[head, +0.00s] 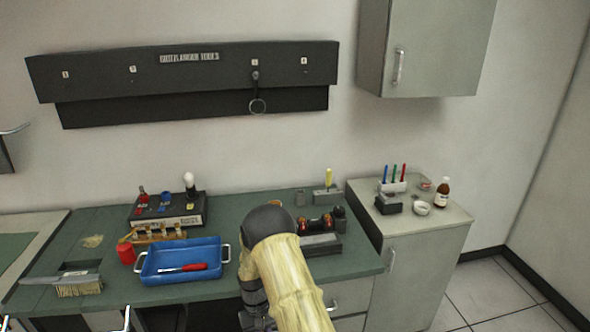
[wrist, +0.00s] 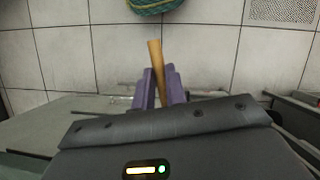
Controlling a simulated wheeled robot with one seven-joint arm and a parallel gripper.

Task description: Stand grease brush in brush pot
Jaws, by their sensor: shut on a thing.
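In the wrist view my gripper (wrist: 160,80) has purple fingers shut on a tan wooden handle (wrist: 155,55), which looks like the grease brush. The handle sticks out past the fingertips at a slight tilt, over the tiled floor. Its bristle end is hidden. In the head view my arm covers the gripper and brush. A red cup (head: 127,253) stands left of the blue tray, and a small grey pot (head: 300,198) stands at the back of the bench. I cannot tell which one is the brush pot.
A striped round thing (wrist: 155,5) lies on the floor.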

